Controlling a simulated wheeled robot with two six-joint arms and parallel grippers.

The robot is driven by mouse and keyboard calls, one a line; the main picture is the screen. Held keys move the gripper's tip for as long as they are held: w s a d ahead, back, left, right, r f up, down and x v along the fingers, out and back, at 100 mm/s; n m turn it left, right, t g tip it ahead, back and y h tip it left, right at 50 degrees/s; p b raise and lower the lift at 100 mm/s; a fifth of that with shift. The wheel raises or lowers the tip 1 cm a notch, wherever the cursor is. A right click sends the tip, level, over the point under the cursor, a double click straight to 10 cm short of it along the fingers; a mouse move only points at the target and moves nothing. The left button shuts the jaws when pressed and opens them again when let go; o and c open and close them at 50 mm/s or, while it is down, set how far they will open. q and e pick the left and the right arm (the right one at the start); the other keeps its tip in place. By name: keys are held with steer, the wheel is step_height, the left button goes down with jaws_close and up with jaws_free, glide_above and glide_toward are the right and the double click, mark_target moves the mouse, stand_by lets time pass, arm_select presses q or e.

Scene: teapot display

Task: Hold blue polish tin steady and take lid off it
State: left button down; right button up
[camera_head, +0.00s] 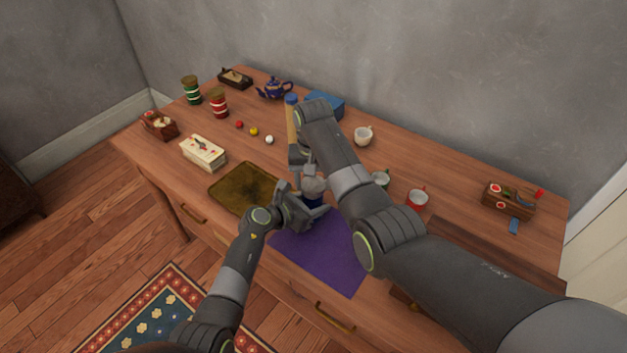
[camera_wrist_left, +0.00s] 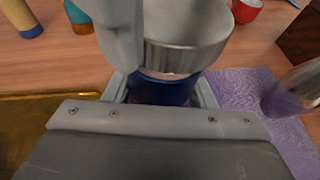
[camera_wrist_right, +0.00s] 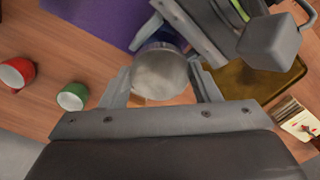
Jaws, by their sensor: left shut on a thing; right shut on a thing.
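The blue polish tin (camera_head: 312,201) is near the front middle of the table, beside the purple cloth. My left gripper (camera_wrist_left: 162,92) is shut around its blue body (camera_wrist_left: 160,88). My right gripper (camera_wrist_right: 160,78) is shut on the silver-grey lid (camera_wrist_right: 160,70), which also shows in the head view (camera_head: 314,185). In the left wrist view the lid (camera_wrist_left: 188,42) is above the body and overhangs it to the right. A pale strip shows between them; I cannot tell if they are fully apart. Part of the body is hidden by the lid and fingers.
The purple cloth (camera_head: 320,255) lies at the front, with the gold tray (camera_head: 243,187) left of it. A white box (camera_head: 203,152) is at the left.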

mark_target(313, 184)
steer(key=shift+r, duration=2)
arm_select(q)
steer(key=c, duration=0.5)
jaws_free()
